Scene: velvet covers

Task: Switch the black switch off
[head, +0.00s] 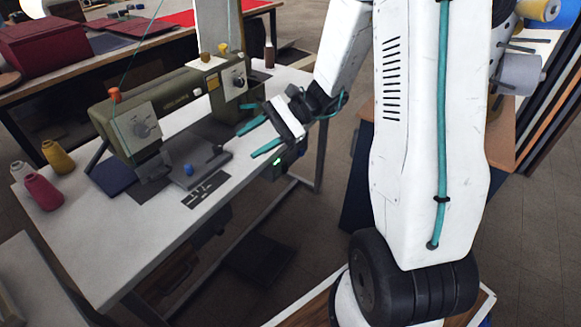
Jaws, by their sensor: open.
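My gripper (252,138) has two teal fingers spread apart with nothing between them. It is over the right part of the white sewing table (105,235), to the right of the olive sewing machine (175,95). A dark box (278,165) with a small green light sits at the table's right edge, just below my gripper and partly hidden by it. I cannot tell for sure whether this box bears the black switch, nor read a switch position. A small dark knob on a stem (217,149) stands on the machine's grey bed, left of the fingers.
Pink and yellow thread cones (57,155) stand at the table's left end. A dark blue cloth (112,177) lies beside the machine. Another table behind holds a dark red box (55,42). Spools (520,73) are at the right. Floor shows right of the table.

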